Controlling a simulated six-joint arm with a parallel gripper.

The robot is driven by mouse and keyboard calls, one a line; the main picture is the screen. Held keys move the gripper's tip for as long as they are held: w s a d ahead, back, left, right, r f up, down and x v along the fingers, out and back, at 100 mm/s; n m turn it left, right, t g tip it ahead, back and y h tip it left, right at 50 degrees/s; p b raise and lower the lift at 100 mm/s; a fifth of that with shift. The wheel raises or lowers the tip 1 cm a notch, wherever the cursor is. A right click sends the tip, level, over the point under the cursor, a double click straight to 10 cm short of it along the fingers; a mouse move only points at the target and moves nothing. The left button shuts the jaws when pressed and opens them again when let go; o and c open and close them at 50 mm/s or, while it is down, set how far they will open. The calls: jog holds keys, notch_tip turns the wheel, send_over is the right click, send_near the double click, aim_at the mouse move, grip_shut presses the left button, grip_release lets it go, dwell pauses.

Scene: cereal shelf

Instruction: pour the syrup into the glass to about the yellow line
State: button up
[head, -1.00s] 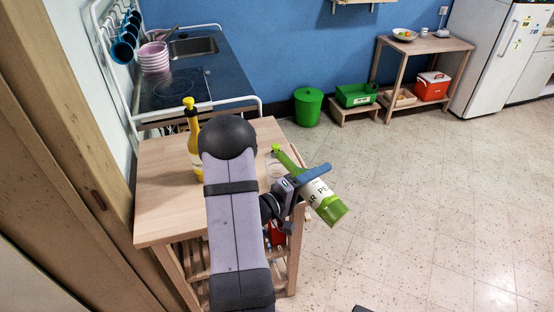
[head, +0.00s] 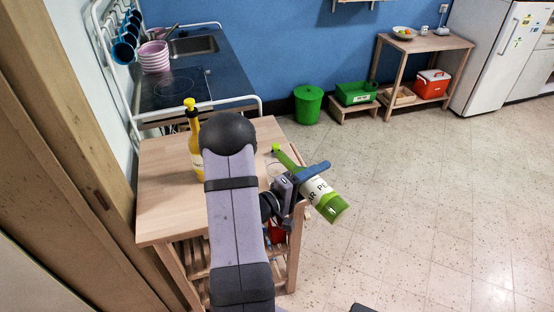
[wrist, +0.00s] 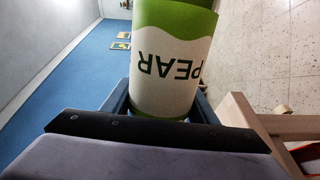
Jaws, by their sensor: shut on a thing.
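A green syrup bottle with a white label (head: 318,190) is held in my gripper (head: 306,184), tilted well over. Its neck points up-left over the wooden table and its base points down-right. In the wrist view the bottle (wrist: 170,65) fills the middle, with the word PEAR upside down on its label. My gripper's fingers (wrist: 158,104) are closed on both sides of it. The glass (head: 273,170) is only faintly seen on the table below the bottle's neck, mostly hidden. Its yellow line and any syrup level cannot be made out.
A yellow bottle with a pump-like top (head: 195,145) stands on the wooden table (head: 165,205), left of my arm. A counter with a hob and sink lies behind. The floor to the right is clear.

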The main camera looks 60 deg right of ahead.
jog(key=shift+r+n+p, duration=0.5)
jog(key=shift+r+p, duration=0.1)
jog(key=shift+p, duration=0.4)
dwell(1.1)
notch_tip(320, 180, down, 3)
jog(key=m+b, duration=0.2)
jog(key=b, duration=0.3)
jog(key=shift+r, duration=0.15)
jog(key=shift+b, duration=0.3)
